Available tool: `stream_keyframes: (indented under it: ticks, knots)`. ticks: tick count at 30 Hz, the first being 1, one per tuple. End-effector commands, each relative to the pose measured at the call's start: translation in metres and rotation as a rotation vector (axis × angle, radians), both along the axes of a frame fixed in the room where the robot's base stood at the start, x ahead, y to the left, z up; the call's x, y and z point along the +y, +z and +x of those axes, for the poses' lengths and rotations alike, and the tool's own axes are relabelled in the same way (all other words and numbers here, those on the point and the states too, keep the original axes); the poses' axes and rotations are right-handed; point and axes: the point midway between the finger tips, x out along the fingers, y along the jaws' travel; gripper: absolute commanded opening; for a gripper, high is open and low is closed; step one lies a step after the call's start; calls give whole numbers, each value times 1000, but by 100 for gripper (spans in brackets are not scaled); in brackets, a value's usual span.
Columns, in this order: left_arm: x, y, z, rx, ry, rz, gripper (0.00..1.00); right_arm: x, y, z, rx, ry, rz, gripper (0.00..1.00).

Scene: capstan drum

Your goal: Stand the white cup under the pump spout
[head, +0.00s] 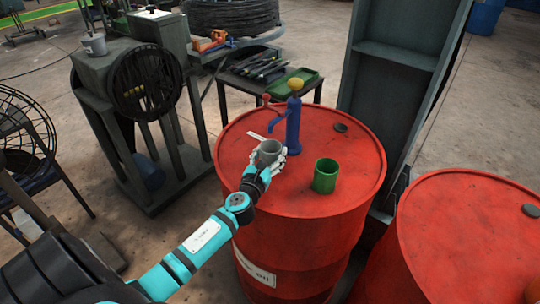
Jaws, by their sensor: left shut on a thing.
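My left gripper (270,160) is shut on a cup (269,148) that looks grey rather than clean white. The cup is roughly upright, close to the red drum's top (300,200); I cannot tell whether its base touches. The blue hand pump (294,125), with a yellow knob, stands on the drum just behind and right of the cup. Its bent spout (273,124) ends just above the cup in the picture; exact alignment is unclear. The gripper fingers hide the cup's lower part. My right gripper is not in view.
A green cup (325,176) stands on the drum to the right of the held cup. A second red drum (470,240) is at the right. The drum top's front is clear.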

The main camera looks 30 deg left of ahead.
Motion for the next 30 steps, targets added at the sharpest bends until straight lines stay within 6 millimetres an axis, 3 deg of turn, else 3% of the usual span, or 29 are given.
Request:
stream_keyframes:
  ticks: [7,8,13,23,30]
  knots:
    - [0,-5,0,0,0,1,31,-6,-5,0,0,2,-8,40]
    - [0,-3,0,0,0,0,64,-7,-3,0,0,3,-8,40]
    - [0,-3,0,0,0,0,84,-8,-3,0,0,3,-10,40]
    - [0,3,0,0,0,0,84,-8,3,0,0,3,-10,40]
    - [-10,-2,-40,3,-1,0,84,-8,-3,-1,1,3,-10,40]
